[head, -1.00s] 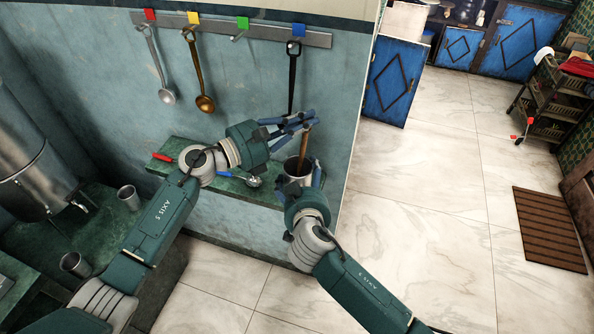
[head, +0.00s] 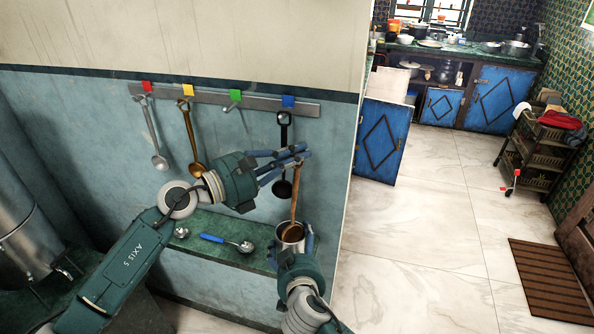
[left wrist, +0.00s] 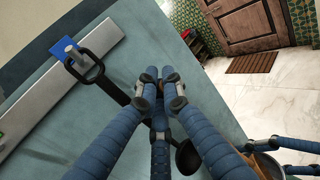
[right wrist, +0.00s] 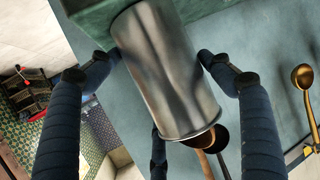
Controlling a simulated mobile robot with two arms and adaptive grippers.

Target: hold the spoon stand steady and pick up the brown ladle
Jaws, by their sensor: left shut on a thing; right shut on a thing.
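The brown ladle (head: 296,205) hangs nearly upright below my left gripper (head: 305,152), which is shut on the top of its handle. Its dark bowl is at the mouth of the spoon stand; in the head view I cannot tell whether it fully clears the rim. The spoon stand (head: 290,246), a grey metal cylinder, is at the shelf's right end, with my right gripper (head: 309,243) shut around it. The stand fills the middle of the right wrist view (right wrist: 165,70), between the fingers. In the left wrist view, fingers largely hide the ladle.
A black ladle (head: 283,130) hangs under the blue marker, close behind my left gripper. A silver ladle (head: 153,135) and a bronze ladle (head: 190,135) hang further left. A blue-handled spoon (head: 228,242) lies on the green shelf (head: 215,220). The hook under the green marker is empty.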

